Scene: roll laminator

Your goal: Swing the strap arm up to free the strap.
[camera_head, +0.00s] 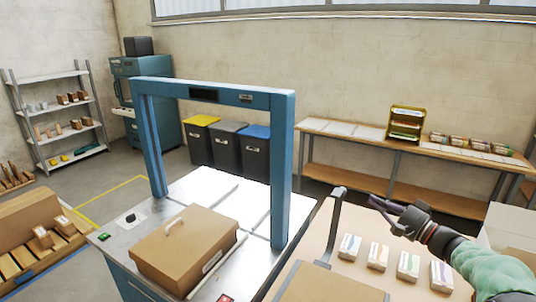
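A dark grey upright arm (334,225), which looks like the strap arm, rises beside a cardboard box (325,287) at the bottom centre. Its top end bends over slightly to the right. I cannot make out a strap on it. My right gripper (376,205) comes in from the right above the wooden table, its dark fingers pointing left. The fingers look parted and empty, a short way right of the upright arm's top and apart from it in the picture. My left gripper is not in view.
A blue arch (215,91) stands over a metal-topped bench with a handled cardboard carton (187,246). Several small packs (378,256) lie on the wooden table below my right gripper. Lidded bins (228,147) and a long shelf table (345,140) stand behind.

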